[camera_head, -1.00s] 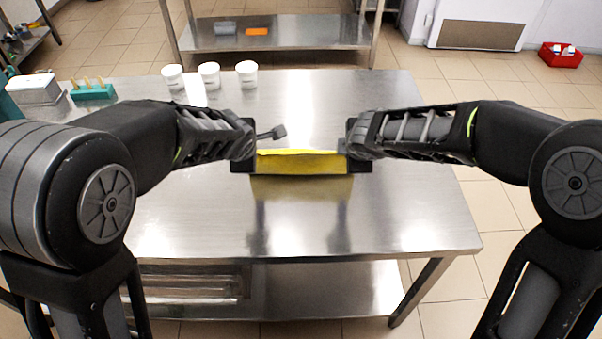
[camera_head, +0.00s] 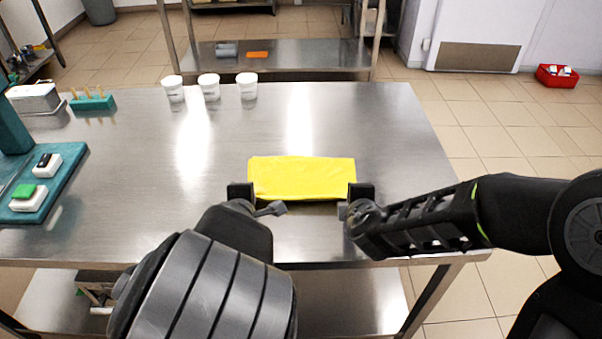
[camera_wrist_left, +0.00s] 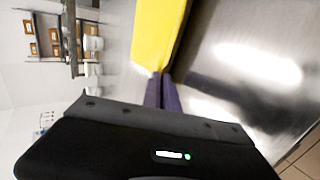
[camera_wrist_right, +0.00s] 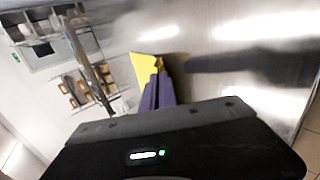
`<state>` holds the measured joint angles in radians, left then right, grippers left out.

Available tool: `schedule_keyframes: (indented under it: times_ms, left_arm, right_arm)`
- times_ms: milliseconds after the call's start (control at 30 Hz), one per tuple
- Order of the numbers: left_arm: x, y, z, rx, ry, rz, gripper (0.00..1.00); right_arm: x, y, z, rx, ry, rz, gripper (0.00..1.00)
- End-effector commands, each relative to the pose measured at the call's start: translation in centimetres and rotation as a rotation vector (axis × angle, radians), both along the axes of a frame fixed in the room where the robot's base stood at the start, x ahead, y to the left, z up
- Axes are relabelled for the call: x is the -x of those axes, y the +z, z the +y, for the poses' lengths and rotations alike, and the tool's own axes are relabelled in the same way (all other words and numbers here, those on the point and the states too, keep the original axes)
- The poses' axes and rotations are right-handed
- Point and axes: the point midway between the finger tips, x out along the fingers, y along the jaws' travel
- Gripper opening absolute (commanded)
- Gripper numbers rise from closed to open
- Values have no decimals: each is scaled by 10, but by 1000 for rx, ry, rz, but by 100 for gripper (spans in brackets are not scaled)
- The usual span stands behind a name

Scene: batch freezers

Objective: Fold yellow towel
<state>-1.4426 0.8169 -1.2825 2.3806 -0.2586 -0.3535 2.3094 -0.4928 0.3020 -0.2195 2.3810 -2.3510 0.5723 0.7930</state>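The yellow towel (camera_head: 302,178) shows in the head view as a wide, short rectangle over the middle of the steel table (camera_head: 400,150). My left gripper (camera_head: 241,191) is at its near left corner and my right gripper (camera_head: 361,191) at its near right corner. In the left wrist view the fingers (camera_wrist_left: 162,80) are together with the towel (camera_wrist_left: 160,30) at their tips. In the right wrist view the fingers (camera_wrist_right: 158,75) are also together on a towel corner (camera_wrist_right: 147,68). The near edge looks slightly raised. I cannot tell how much of the towel touches the table.
Several white cups (camera_head: 209,88) stand at the table's back edge. A teal rack (camera_head: 92,102) and a teal mat (camera_head: 50,190) with small items are on the left.

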Motion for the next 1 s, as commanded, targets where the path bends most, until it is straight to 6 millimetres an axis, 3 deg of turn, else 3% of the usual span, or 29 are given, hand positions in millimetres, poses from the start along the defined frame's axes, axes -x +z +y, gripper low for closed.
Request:
schedule_keyframes:
  times_ms: [333,800,1000]
  left_arm:
    - [1,-1,0,-1,0,-10,0]
    - [1,-1,0,-1,0,-9,40]
    - [4,10,-1,3,0,-13,40]
  right_arm:
    - [1,-1,1,-2,1,-11,0]
    - [1,-1,1,-1,2,-10,40]
    - [4,10,1,-3,1,-13,40]
